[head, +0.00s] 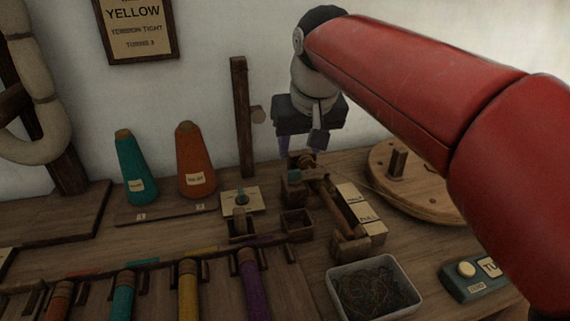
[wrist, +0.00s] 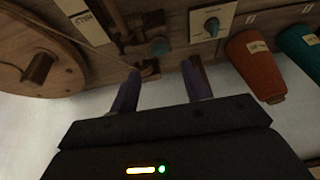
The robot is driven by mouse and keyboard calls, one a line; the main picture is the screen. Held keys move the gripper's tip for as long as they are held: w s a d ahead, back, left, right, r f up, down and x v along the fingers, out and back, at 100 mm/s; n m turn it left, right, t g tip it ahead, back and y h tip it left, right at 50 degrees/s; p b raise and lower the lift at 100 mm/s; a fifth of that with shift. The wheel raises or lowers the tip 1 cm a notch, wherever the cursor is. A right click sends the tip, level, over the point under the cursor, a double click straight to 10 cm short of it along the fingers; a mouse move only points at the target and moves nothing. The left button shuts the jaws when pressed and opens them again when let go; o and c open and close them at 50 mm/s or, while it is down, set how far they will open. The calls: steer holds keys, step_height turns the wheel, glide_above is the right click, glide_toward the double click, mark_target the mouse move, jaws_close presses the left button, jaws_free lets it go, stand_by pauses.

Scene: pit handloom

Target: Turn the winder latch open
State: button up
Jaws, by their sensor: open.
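The winder (head: 330,195) is a wooden mechanism on the bench, below my gripper in the head view. In the wrist view its wooden parts (wrist: 118,22) show at the top, with a small teal knob (wrist: 159,46). I cannot tell for sure which part is the latch. A small wooden piece (wrist: 150,68) lies near the left fingertip; I cannot tell whether they touch. My gripper (head: 299,147) points down above the back of the winder. Its purple fingers (wrist: 162,77) are spread apart with nothing held between them. The arm hides part of the bench at right.
A teal dial on a pale plate (head: 240,199) sits left of the winder. An orange cone (head: 195,165) and a teal cone (head: 137,170) stand further left. An upright post (head: 241,120) rises behind. A round wooden disc (head: 415,190) and a tray of thread (head: 375,290) flank the winder.

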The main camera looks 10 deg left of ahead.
mark_target(294, 171)
steer(key=b+x, duration=0.1)
steer(key=x, duration=0.6)
steer(key=shift+w+a+f, duration=0.1)
steer(key=shift+w+f, duration=0.1)
steer(key=shift+f, duration=0.1)
steer(key=c, duration=1)
